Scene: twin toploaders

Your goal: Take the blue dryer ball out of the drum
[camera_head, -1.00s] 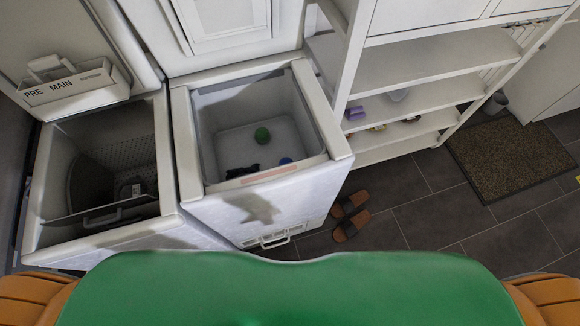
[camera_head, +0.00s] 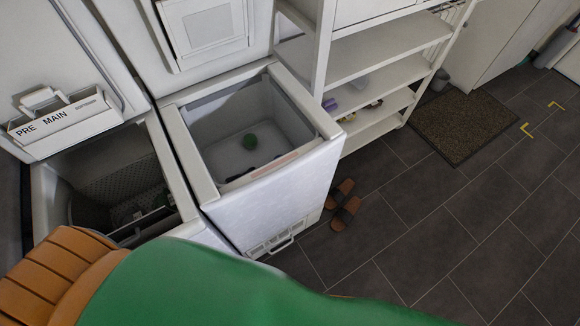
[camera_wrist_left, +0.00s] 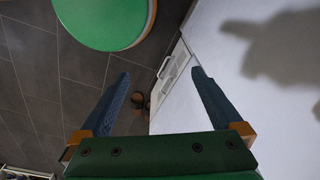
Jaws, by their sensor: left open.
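The blue dryer ball is not visible now; the front wall hides part of the floor. My left gripper (camera_wrist_left: 160,73) is open and empty in the left wrist view, its two blue fingers spread wide. It is low outside, beside the machine's white front panel (camera_wrist_left: 240,90). My right gripper is not in view.
A second open toploader (camera_head: 185,215) stands left, a PRE/MAIN detergent drawer (camera_head: 62,122) above it. A white shelf (camera_head: 385,55) stands to the right. Brown slippers (camera_head: 343,208) lie on the tiles near the machine. A mat (camera_head: 463,125) lies further right; the floor is otherwise open.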

